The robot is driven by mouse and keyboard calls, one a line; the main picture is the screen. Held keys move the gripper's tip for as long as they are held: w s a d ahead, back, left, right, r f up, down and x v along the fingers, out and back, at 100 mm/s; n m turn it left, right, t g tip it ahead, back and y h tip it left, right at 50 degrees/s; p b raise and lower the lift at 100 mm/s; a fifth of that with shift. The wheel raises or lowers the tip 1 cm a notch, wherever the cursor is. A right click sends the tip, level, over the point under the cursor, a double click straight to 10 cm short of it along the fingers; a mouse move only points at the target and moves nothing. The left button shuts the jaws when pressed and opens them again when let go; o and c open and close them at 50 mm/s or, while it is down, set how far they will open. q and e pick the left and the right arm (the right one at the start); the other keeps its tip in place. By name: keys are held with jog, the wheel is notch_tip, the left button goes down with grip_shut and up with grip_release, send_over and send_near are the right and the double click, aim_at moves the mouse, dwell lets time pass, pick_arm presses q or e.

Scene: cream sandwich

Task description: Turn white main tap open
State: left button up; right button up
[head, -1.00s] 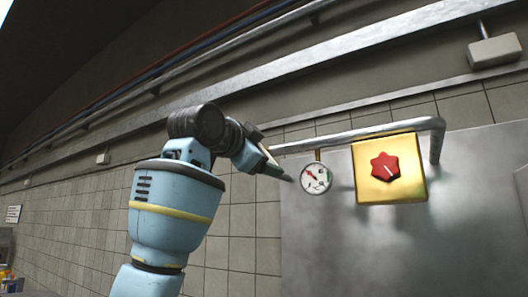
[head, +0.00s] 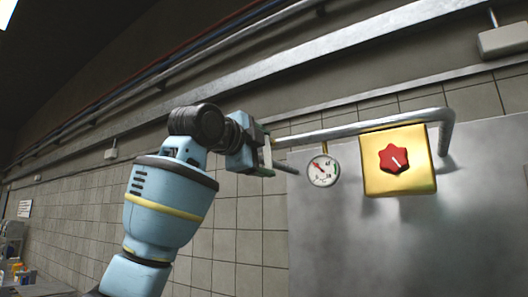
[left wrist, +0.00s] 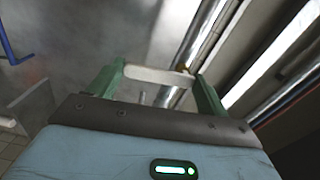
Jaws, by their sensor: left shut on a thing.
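The white main tap's handle (left wrist: 157,76) is a pale bar lying across between the two green fingers of my left gripper (left wrist: 158,82) in the left wrist view. The left gripper is shut on it. In the head view, the left gripper (head: 268,152) is at the left end of the metal pipe, just left of the round gauge. The handle is mostly hidden there by the gripper. My right gripper is in neither view.
The round gauge (head: 323,170) hangs under the metal pipe (head: 350,131). A gold box (head: 374,181) with a red star-shaped knob (head: 394,158) is to its right. A grey metal panel (head: 340,240) lies behind them. Tiled wall is at left.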

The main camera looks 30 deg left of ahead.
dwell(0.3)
pick_arm(q)
jog(key=o, duration=1.4)
jog(key=shift+s+a, duration=0.2)
jog(key=shift+s, duration=1.1)
jog(key=shift+s+a, duration=0.15)
jog(key=shift+s, duration=1.1)
jog(key=shift+s+a, duration=0.2)
jog(key=shift+s, duration=1.1)
